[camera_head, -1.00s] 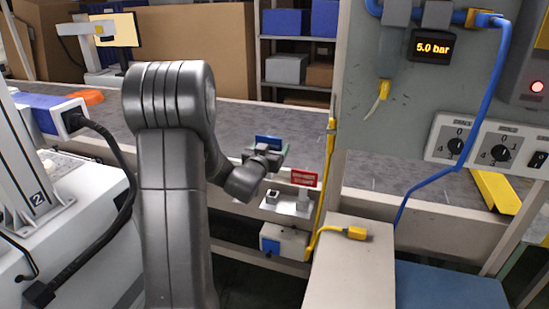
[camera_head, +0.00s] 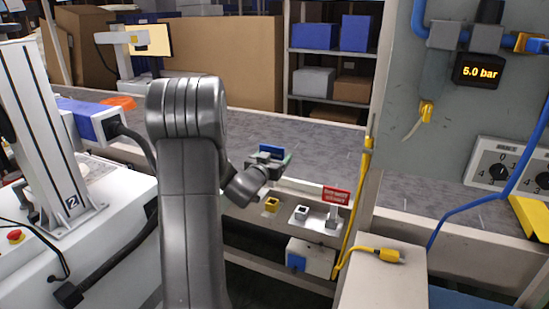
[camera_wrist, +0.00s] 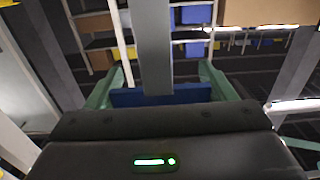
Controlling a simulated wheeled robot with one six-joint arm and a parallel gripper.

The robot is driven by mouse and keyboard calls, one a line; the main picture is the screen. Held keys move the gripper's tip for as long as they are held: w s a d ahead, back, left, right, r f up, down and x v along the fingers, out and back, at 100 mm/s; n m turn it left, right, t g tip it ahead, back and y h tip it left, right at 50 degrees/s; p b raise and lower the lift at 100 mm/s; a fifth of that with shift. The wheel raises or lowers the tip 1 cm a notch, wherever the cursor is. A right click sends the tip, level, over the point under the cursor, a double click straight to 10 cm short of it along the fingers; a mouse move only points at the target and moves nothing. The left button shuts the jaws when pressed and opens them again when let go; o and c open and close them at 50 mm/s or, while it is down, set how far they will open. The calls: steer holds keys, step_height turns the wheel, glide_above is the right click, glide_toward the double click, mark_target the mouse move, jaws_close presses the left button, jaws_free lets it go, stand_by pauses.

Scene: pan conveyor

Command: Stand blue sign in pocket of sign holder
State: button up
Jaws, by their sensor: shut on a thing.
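The blue sign (camera_head: 271,149) is in my gripper (camera_head: 272,158), above and left of the sign holder in the head view. In the wrist view the blue sign (camera_wrist: 190,93) shows as a blue band between the two green fingers of my gripper (camera_wrist: 162,92), which are shut on it. A grey upright bar covers its middle there. The sign holder (camera_head: 318,222) is a pale plate on the ledge below, with a yellow pocket (camera_head: 271,204) at left and a pale pocket (camera_head: 301,212) in the middle. A red sign (camera_head: 336,195) stands at its right end.
A pale box (camera_head: 311,257) hangs below the ledge. A grey panel with a blue hose stands at right.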

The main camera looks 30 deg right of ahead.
mark_target(271, 185)
steer(key=shift+f+b, duration=2.2)
steer(key=shift+f, duration=0.5)
steer(key=shift+f+b, duration=2.25)
steer(key=o, duration=1.1)
steer(key=shift+c, duration=0.2)
steer(key=v, duration=1.4)
steer(key=shift+w+d, duration=0.1)
steer(key=shift+d, duration=0.1)
steer(key=x, duration=1.3)
steer(key=shift+w+d, duration=0.15)
steer(key=shift+d, duration=0.05)
steer(key=shift+r, duration=0.35)
